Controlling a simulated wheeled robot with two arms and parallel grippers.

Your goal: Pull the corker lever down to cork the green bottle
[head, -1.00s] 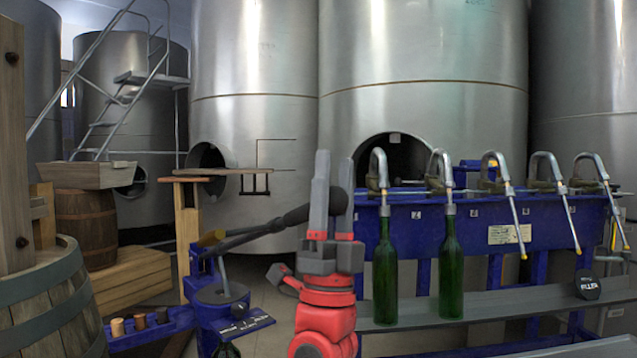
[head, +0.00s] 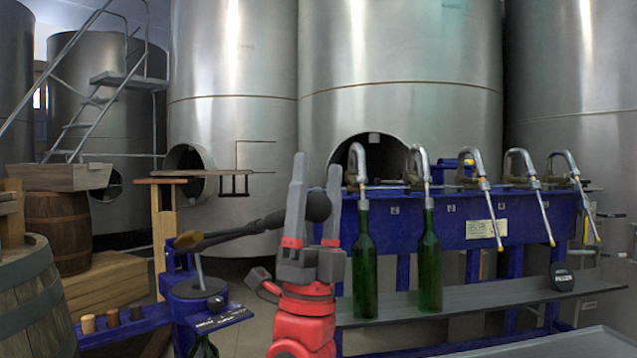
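The blue corker (head: 197,305) stands at the lower left. Its dark lever (head: 262,224) reaches right and slightly up from the corker, ending in a thick black grip. The top of a dark green bottle (head: 203,347) shows below the corker head, and the frame's lower edge cuts off the rest. My red and grey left gripper (head: 316,170) points up with its fingers spread. The lever's grip end shows between the fingers, with one finger on each side; contact cannot be told. My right gripper is not in view.
Two green bottles (head: 365,270) (head: 430,265) stand under the spouts of the blue filler (head: 462,222) on a grey shelf (head: 480,297). A barrel (head: 32,300) stands at the left edge.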

